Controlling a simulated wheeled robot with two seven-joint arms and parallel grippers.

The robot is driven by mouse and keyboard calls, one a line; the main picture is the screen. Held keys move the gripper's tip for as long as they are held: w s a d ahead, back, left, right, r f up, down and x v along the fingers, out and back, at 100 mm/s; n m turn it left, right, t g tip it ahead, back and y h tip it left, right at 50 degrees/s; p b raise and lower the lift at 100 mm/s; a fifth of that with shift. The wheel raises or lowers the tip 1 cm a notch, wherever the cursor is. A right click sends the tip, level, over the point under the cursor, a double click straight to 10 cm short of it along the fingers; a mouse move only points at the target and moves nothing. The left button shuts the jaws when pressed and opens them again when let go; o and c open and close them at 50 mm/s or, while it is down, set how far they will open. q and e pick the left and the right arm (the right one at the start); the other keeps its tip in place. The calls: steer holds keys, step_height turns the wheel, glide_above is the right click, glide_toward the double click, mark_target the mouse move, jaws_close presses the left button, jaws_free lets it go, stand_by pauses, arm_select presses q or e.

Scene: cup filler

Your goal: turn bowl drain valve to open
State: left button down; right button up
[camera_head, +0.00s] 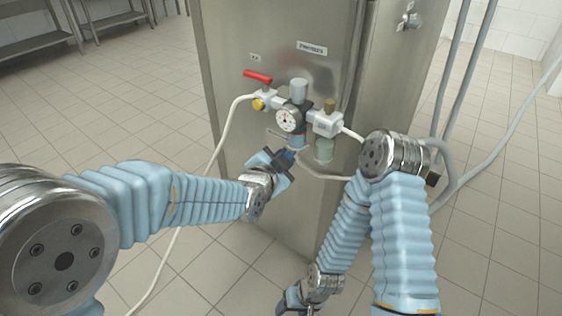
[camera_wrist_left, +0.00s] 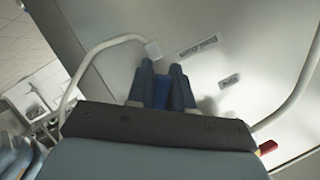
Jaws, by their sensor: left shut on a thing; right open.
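The air unit is mounted on the steel cabinet, with a round gauge (camera_head: 289,121) in its middle. A short bluish bowl (camera_head: 296,141) sits under the gauge. My left gripper (camera_head: 288,158) is directly below this bowl, shut on a small blue part that also shows between its fingers (camera_wrist_left: 162,92) in the left wrist view. The part looks like the bowl drain valve, but its joint with the bowl is hidden and its turn position cannot be read. My right gripper (camera_head: 291,303) is low at the bottom edge, open, away from the unit and partly cut off.
A red lever (camera_head: 257,76) and a yellow knob (camera_head: 258,104) are at the unit's left. A greenish bowl (camera_head: 324,150) hangs at its right. The tiled floor is clear.

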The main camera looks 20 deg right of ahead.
arm_select(q)
steer(key=n+g+b, duration=0.1)
steer(key=b, duration=0.1)
steer(key=s+n+g+h+b, duration=0.1)
steer(key=n+b, duration=0.1)
steer(key=d+f+n+g+b, duration=0.1)
steer(key=b, duration=0.1)
steer(key=shift+s+d+n+h, duration=0.1)
steer(key=shift+s+n+h, duration=0.25)
steer(key=shift+n+h, duration=0.05)
steer(key=shift+r, duration=0.1)
steer(key=shift+d, duration=0.1)
steer(key=c, duration=1.1)
jaws_free()
steer(key=shift+s+r, duration=0.1)
